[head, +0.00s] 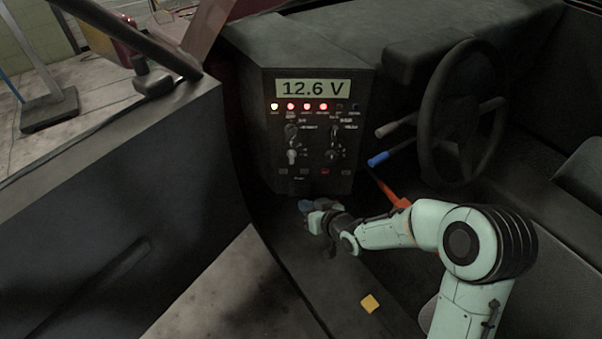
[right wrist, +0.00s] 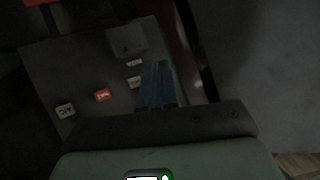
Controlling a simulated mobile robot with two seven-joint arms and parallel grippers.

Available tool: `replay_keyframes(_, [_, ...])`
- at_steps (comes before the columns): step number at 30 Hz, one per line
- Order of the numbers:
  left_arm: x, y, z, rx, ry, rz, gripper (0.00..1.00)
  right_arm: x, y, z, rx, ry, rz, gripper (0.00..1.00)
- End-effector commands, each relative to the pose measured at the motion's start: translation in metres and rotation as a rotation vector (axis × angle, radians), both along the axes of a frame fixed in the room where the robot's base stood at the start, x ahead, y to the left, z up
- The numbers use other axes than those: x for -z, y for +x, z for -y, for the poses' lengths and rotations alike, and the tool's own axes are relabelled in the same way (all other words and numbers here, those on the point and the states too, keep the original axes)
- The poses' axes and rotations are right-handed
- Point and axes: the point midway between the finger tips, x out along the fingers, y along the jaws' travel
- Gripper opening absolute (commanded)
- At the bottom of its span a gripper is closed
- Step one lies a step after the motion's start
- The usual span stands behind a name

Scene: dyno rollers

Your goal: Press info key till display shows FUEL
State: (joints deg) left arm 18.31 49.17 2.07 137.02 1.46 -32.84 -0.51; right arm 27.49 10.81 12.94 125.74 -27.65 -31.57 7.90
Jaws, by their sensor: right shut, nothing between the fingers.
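The black control panel (head: 316,150) has a lit display (head: 313,88) that reads 12.6 V. Small keys run along its lower edge, among them a red key (head: 325,171). My right gripper (head: 306,205), with blue fingers, is just below the panel's lower edge in the head view. In the right wrist view its shut fingers (right wrist: 155,87) are in front of the panel, close to a pale key (right wrist: 134,83); contact cannot be told. The red key (right wrist: 102,96) is farther left there. Key labels are too small to tell which one is info. My left gripper is not in view.
Indicator lights (head: 306,106) and rotary switches (head: 334,156) sit between display and keys. A steering wheel (head: 430,120), a blue-tipped lever (head: 378,159) and an orange handle (head: 401,202) are to the right.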

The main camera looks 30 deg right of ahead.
Motion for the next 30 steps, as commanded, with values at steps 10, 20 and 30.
replay_keyframes(10, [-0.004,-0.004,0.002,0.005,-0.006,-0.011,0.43,0.0,0.015,0.008,-0.001,0.001,-0.001,0.0])
replay_keyframes(20, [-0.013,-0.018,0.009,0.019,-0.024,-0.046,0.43,0.0,0.054,0.033,0.003,0.001,-0.001,0.0])
replay_keyframes(30, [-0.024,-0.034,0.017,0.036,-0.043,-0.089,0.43,0.0,0.075,0.044,0.0,0.001,-0.002,0.0])
